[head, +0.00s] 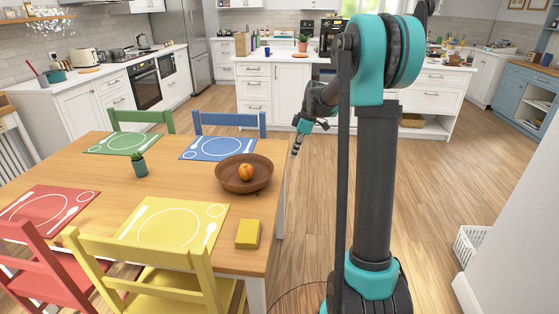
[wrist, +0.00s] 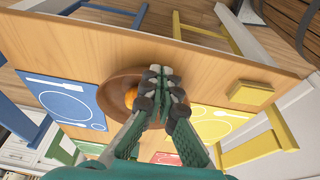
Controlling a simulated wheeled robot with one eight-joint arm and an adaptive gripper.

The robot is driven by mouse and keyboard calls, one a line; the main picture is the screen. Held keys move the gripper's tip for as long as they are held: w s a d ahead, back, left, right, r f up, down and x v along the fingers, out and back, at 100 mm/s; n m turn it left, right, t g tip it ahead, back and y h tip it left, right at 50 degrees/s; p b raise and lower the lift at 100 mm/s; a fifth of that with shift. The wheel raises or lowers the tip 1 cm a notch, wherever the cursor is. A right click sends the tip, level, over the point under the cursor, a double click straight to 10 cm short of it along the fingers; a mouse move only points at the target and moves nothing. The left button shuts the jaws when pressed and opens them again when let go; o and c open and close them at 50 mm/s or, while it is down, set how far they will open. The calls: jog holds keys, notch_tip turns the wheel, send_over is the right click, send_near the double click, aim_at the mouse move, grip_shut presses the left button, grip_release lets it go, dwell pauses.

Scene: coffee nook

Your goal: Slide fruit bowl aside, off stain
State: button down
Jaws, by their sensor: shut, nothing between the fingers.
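The brown fruit bowl (head: 245,186) stands upright near the right edge of the wooden table (head: 110,183), with one orange fruit (head: 246,172) in it. No stain shows; whatever lies under the bowl is hidden. My gripper (head: 294,153) is shut and empty, fingers pointing down, to the right of the bowl near the table's edge. In the head view it looks apart from the bowl. In the wrist view my closed fingertips (wrist: 165,78) cover part of the bowl (wrist: 111,84), and the fruit (wrist: 130,97) shows beside them. The exact gap cannot be told.
A yellow sponge-like block (head: 247,234) lies at the table's front right corner. The yellow placemat (head: 175,222) and blue placemat (head: 218,148) lie near the bowl. Bare wood lies between the plant and bowl.

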jog(key=x, duration=0.3)
jog(key=a+x, duration=0.1)
jog(key=x, duration=0.2)
jog(key=a+x, duration=0.1)
jog(key=x, duration=0.3)
jog(key=shift+w+a+r, duration=0.15)
jog(key=shift+w+r, duration=0.05)
jog(key=shift+r, duration=0.15)
jog(key=shift+w+a, duration=0.15)
jog(key=shift+a, duration=0.45)
jog(key=shift+a, duration=0.1)
jog(key=w+a, duration=0.1)
jog(key=a, duration=0.8)
jog(key=w+a, duration=0.2)
jog(key=a, duration=0.7)
jog(key=w+a, duration=0.2)
jog(key=a, duration=0.7)
jog(key=shift+w+a, duration=0.15)
